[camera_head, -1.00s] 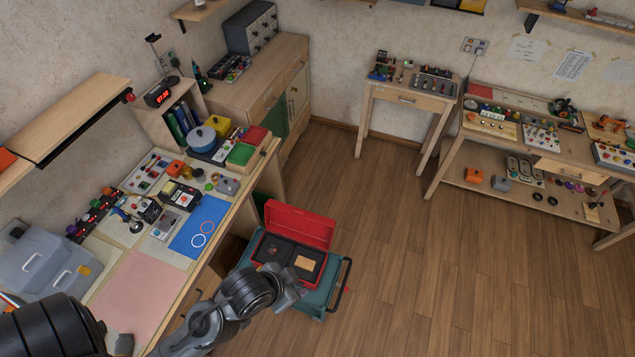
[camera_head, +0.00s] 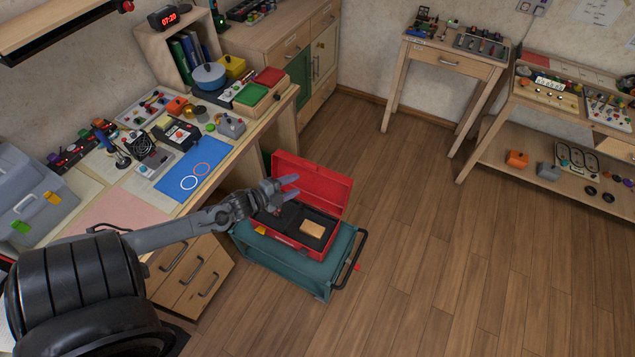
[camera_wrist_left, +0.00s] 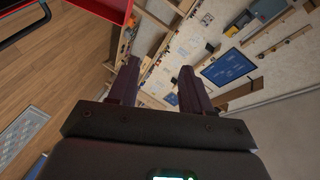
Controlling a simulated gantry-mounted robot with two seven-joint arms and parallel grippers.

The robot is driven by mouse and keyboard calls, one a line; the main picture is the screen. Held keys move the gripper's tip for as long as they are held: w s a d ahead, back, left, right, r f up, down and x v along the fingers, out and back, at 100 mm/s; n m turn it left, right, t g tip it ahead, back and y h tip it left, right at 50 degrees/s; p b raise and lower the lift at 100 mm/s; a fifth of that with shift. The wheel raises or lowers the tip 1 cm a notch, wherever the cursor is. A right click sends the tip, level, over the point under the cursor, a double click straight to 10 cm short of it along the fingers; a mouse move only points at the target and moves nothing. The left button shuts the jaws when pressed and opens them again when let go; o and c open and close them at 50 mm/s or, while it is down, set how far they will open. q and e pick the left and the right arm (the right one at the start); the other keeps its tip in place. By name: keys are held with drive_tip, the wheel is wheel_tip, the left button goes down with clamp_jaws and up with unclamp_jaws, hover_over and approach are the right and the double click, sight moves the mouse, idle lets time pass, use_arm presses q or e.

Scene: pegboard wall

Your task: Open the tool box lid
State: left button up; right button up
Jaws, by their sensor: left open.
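The red tool box (camera_head: 285,236) stands on a teal cart (camera_head: 300,268). Its red lid (camera_head: 318,184) stands raised at the back, so the dark inside with a tan block (camera_head: 313,228) shows. My left gripper (camera_head: 297,187) is over the left part of the box, in front of the lid; I cannot tell whether it touches the lid. In the left wrist view its two fingers are apart with nothing between them (camera_wrist_left: 157,68). A red edge (camera_wrist_left: 105,12) shows at the top there, probably part of the box. My right gripper is not in view.
The workbench with a blue mat (camera_head: 195,170) and drawers (camera_head: 190,270) is left of the cart. The cart's black handle (camera_head: 352,262) sticks out on the right. Wooden floor (camera_head: 430,260) is clear to the right. A small table (camera_head: 450,62) stands at the back.

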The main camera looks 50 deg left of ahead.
use_arm(q)
drive_tip(key=m+b, duration=0.2)
drive_tip(key=b, duration=0.7)
approach(310, 166)
drive_tip(key=shift+m, duration=0.4)
drive_tip(key=b+x, duration=0.6)
drive_tip(key=b, duration=0.1)
drive_tip(key=b+x, duration=0.3)
drive_tip(key=b, duration=0.1)
drive_tip(key=shift+s+a+f, duration=0.1)
drive_tip(key=shift+s+f, duration=0.05)
drive_tip(key=shift+f, duration=0.2)
drive_tip(key=shift+b+x, duration=0.6)
drive_tip(key=shift+x, duration=0.2)
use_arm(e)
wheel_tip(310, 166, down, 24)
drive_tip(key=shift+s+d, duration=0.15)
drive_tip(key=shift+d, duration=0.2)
use_arm(q)
drive_tip(key=shift+r, duration=0.15)
drive_tip(key=shift+c, duration=0.2)
clamp_jaws()
